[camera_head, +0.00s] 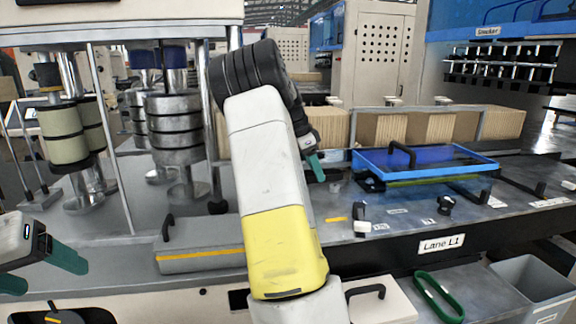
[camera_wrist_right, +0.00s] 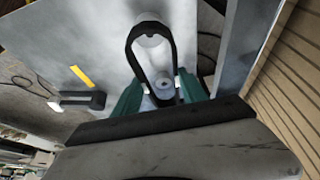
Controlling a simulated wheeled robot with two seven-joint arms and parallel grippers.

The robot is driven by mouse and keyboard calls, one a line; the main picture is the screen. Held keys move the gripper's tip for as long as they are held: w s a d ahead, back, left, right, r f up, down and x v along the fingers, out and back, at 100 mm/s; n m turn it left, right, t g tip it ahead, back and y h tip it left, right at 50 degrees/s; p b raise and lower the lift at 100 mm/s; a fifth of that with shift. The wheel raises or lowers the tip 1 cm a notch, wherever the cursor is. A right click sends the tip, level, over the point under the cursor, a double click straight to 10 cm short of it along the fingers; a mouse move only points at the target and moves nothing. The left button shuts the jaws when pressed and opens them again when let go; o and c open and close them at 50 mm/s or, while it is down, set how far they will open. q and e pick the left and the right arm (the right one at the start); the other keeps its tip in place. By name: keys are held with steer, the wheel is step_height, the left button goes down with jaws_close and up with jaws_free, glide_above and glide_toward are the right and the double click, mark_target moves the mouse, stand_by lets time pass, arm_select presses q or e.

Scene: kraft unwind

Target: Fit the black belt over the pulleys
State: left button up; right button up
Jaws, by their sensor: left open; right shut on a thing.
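The black belt (camera_wrist_right: 133,62) shows in the right wrist view as a long loop. Its far end is around the upper pale pulley (camera_wrist_right: 151,38); I cannot tell whether it is seated. Its near end lies around or just above the smaller lower pulley (camera_wrist_right: 163,86), between my fingers. My right gripper (camera_wrist_right: 160,96) is shut on the belt, with a green finger on each side. In the head view the right gripper (camera_head: 311,158) is over the bench, partly hidden by my arm. My left gripper (camera_head: 40,272) is open and empty at the lower left.
A blue-framed cover (camera_head: 470,160) stands on the bench at right, near brown cartons (camera_head: 430,127). A green belt (camera_head: 440,297) lies lower right beside a grey bin (camera_head: 530,277). A grey box (camera_head: 195,260) is at the bench front. Metal rollers (camera_head: 175,130) stand at left.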

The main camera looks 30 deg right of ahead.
steer(key=shift+f, duration=1.7)
steer(key=shift+f, duration=0.35)
steer(key=o, duration=1.5)
steer(key=shift+c, duration=0.2)
steer(key=shift+a, duration=0.1)
steer(key=v, duration=0.7)
steer(key=shift+a+r, duration=0.15)
steer(key=shift+r, duration=0.2)
